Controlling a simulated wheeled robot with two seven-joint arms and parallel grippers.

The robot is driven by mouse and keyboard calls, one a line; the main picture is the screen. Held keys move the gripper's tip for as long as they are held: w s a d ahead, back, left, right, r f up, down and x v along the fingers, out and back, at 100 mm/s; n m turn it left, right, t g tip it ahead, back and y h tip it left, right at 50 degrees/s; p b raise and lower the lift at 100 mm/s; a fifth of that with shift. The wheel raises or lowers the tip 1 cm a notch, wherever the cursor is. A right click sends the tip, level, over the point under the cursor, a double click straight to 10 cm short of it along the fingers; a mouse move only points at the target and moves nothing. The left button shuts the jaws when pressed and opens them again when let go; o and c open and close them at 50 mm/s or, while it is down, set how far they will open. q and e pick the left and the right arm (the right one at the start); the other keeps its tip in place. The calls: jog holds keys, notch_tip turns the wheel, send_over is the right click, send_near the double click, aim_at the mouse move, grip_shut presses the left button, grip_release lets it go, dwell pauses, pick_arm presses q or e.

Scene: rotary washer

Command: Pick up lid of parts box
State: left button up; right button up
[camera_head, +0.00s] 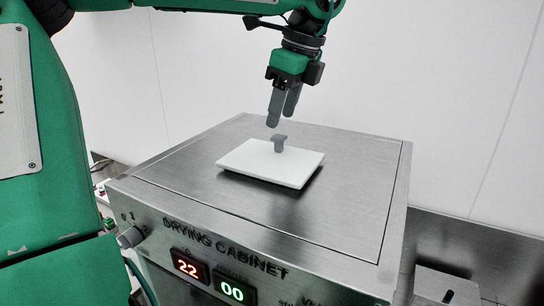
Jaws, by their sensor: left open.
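The lid (268,164) is a flat white rectangular plate with a small grey knob (279,143) standing up from its middle. It sits on top of the metal drying cabinet (350,180), a little above the surface, with a dark shadow under its edge. What is beneath the lid is hidden. My left gripper (281,118) points down just above the knob. It is open and empty, its fingertips a small gap short of the knob. My right gripper is not in view.
The cabinet top around the lid is bare. Its front has a knob (131,237), a red display (189,267) and a green display (233,290). A pale wall (430,80) stands behind. A metal block (445,287) is at the lower right.

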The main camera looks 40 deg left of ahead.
aim_at(279, 136)
pick_arm(q)
jog(key=p+x, duration=0.2)
jog(key=x, duration=0.1)
jog(key=shift+w+d+f+p, duration=0.2)
jog(key=shift+d+f+p, duration=0.05)
jog(key=shift+f+p, duration=0.15)
jog(key=shift+a+f, duration=0.2)
jog(key=shift+f, duration=0.25)
jog(key=shift+s+d, duration=0.1)
jog(key=shift+d, duration=0.05)
jog(key=shift+r, duration=0.1)
jog(key=c, duration=0.4)
grip_shut()
